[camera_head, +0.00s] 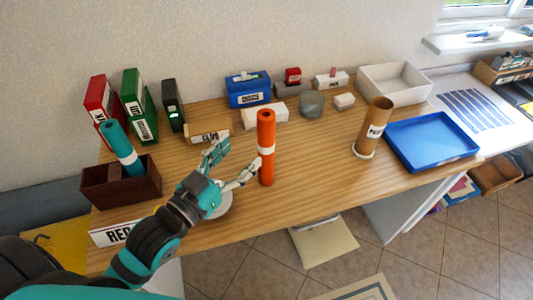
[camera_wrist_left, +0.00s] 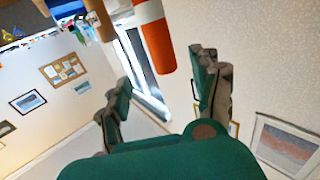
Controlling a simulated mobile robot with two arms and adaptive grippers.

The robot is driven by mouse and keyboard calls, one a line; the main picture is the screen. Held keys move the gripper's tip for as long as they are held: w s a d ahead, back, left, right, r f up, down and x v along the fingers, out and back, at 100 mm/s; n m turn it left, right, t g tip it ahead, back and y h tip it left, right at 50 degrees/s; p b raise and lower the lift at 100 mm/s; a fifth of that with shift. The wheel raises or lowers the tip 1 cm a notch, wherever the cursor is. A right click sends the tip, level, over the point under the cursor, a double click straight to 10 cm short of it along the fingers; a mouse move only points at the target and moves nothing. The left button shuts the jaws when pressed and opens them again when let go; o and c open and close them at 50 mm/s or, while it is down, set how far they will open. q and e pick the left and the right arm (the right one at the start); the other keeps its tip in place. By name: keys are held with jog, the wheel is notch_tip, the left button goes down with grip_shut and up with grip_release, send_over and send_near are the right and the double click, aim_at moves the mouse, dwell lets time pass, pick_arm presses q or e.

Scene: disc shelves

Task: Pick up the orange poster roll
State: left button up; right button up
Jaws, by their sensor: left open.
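The orange poster roll (camera_head: 266,168) stands upright on the wooden table in the head view, with a white band around its middle. My left gripper (camera_head: 236,162) is open just to the left of the roll, its fingers pointing towards it. In the left wrist view the orange poster roll (camera_wrist_left: 158,45) shows between and beyond the two spread fingers of my left gripper (camera_wrist_left: 165,70). No finger visibly closes on it. My right gripper is in neither view.
A dark red box (camera_head: 122,186) holding a teal roll (camera_head: 122,148) stands at the left. A brown tube (camera_head: 373,130) and a blue tray (camera_head: 430,138) are at the right. The table right of the orange roll is clear.

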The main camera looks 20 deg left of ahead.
aim_at(261, 130)
pick_arm(q)
jog(key=p+x, duration=0.1)
jog(key=x, duration=0.4)
jog(key=shift+r, duration=0.1)
jog(key=p+x, duration=0.2)
jog(key=x, duration=0.3)
jog(key=shift+a, duration=0.15)
jog(key=shift+w, duration=0.3)
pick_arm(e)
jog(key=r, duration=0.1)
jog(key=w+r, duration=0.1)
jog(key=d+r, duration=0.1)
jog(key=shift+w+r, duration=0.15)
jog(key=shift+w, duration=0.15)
pick_arm(q)
jog(key=shift+s, duration=0.1)
jog(key=shift+c, duration=0.4)
jog(key=shift+c, duration=1.1)
jog(key=c, duration=0.9)
grip_shut()
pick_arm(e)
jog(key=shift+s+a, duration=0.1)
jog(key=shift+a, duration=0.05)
